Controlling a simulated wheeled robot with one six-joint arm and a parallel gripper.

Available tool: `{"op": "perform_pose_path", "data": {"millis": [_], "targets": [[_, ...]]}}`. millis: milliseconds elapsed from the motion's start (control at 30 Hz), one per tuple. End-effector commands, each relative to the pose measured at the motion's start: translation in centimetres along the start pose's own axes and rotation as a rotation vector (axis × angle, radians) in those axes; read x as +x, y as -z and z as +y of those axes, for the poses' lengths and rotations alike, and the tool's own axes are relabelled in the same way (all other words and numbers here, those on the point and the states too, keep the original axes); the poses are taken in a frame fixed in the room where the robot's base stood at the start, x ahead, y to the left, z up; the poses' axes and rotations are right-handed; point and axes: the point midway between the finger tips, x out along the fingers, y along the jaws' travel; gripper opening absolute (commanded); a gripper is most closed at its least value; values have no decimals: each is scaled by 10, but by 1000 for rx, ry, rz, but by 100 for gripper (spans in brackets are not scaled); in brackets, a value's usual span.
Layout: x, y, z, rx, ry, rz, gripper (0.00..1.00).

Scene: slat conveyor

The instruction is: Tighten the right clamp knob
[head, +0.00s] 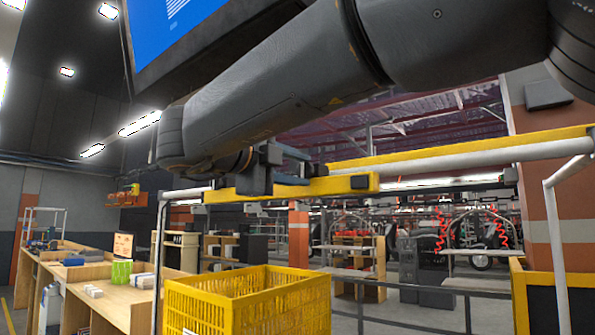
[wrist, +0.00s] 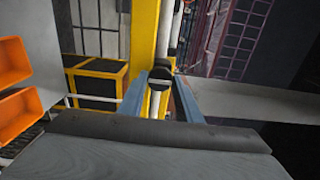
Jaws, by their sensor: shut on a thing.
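In the wrist view, a round black clamp knob (wrist: 160,74) with a pale band across it sits between the two blue-grey fingers of my gripper (wrist: 161,88). The fingers are shut on its sides. The knob is in front of a yellow rail (wrist: 147,38) and a pale tube. In the head view, my gripper (head: 306,168) reaches in from the upper right, beside the yellow guide rail (head: 232,191). A small black block (head: 359,182) shows on the rail, to the right of my fingers.
A yellow crate (head: 250,303) stands below the rail. A long wooden bench (head: 100,295) with small boxes is at left. A pale metal post (head: 157,250) and another yellow rail (head: 460,148) frame the conveyor. Orange bins (wrist: 15,90) show left in the wrist view.

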Motion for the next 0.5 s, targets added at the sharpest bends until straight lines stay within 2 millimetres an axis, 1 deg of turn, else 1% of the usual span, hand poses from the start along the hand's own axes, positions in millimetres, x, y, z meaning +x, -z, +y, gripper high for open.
{"op": "perform_pose_path", "data": {"millis": [67, 100, 200, 500], "targets": [[0, 0, 0, 1, -1, 0, 9], [0, 0, 0, 1, -1, 0, 36], [0, 0, 0, 0, -1, 0, 50], [-2, 0, 0, 0, 0, 0, 50]]}}
